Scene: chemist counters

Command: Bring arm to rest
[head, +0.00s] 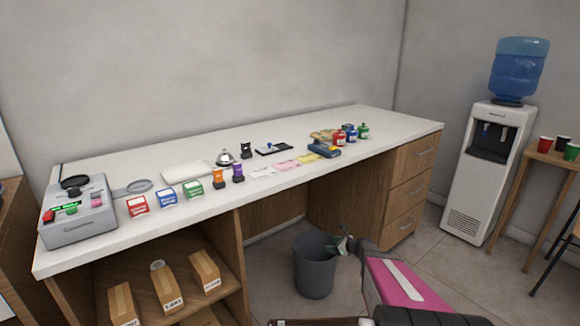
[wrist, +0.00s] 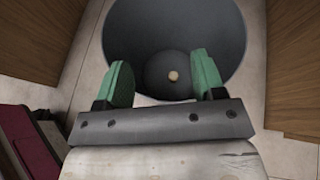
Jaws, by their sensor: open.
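My gripper (head: 345,244) is at the end of my arm, low in front of the counter, by the rim of a grey bin (head: 315,275). In the wrist view my gripper (wrist: 166,82) has its two green fingers spread apart with nothing between them. The bin also shows in the wrist view (wrist: 215,30), and the fingers overlap its near part. A small round tan item (wrist: 173,76) shows inside the bin. The arm reaches out from the bottom right of the head view.
The white counter (head: 300,187) holds boxes, bottles, a bell, cards and a grey device (head: 78,220). Wooden drawers (head: 408,190) stand right of the bin. Shelves with cartons (head: 165,290) are at left. A water cooler (head: 482,175) and a cup table (head: 553,157) stand at right.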

